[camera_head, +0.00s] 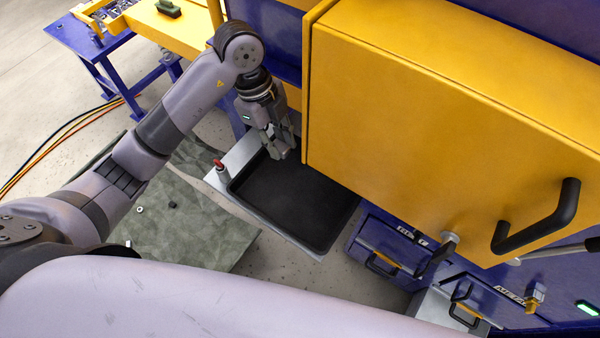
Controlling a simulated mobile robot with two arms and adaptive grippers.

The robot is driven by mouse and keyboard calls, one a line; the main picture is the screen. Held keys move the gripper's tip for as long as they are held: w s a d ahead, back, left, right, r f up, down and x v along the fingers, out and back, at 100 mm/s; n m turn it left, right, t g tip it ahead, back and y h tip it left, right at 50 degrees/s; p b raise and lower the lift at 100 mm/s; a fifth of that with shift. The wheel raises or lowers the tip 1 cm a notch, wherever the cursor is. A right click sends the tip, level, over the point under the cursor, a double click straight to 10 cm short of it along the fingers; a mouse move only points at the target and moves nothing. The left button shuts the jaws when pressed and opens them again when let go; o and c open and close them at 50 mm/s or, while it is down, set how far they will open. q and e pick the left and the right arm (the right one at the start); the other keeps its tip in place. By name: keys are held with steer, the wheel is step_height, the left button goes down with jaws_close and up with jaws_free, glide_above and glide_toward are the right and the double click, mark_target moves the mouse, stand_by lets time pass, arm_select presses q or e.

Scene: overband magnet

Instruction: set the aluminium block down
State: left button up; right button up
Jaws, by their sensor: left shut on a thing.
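My left gripper (283,152) points down over the back left part of a black tray (333,243). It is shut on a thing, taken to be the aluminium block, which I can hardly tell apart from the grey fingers. I cannot tell whether the held thing touches the tray floor. The visible floor of the tray is bare. The tray sits on a light metal shelf (222,178). My right gripper is not in view.
A large yellow cabinet door (440,120) with a black handle (540,222) rises close right of the tray. A red-tipped peg (219,167) stands at the shelf's left corner. Blue drawers (385,250) lie below right. A grey-green mat (190,225) with small loose parts lies on the floor.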

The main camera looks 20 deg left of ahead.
arm_select(q)
glide_above(286, 195)
step_height(286, 195, down, 6)
steer(key=f, duration=0.3)
steer(key=f+p, duration=0.1)
steer(key=f, duration=0.2)
steer(key=a+f+p, duration=0.1)
steer(key=f, duration=0.2)
steer(key=shift+w, duration=0.15)
steer(key=shift+f, duration=0.6)
step_height(286, 195, down, 3)
steer(key=shift+f, duration=0.15)
steer(key=o, duration=0.8)
steer(key=shift+o, duration=0.2)
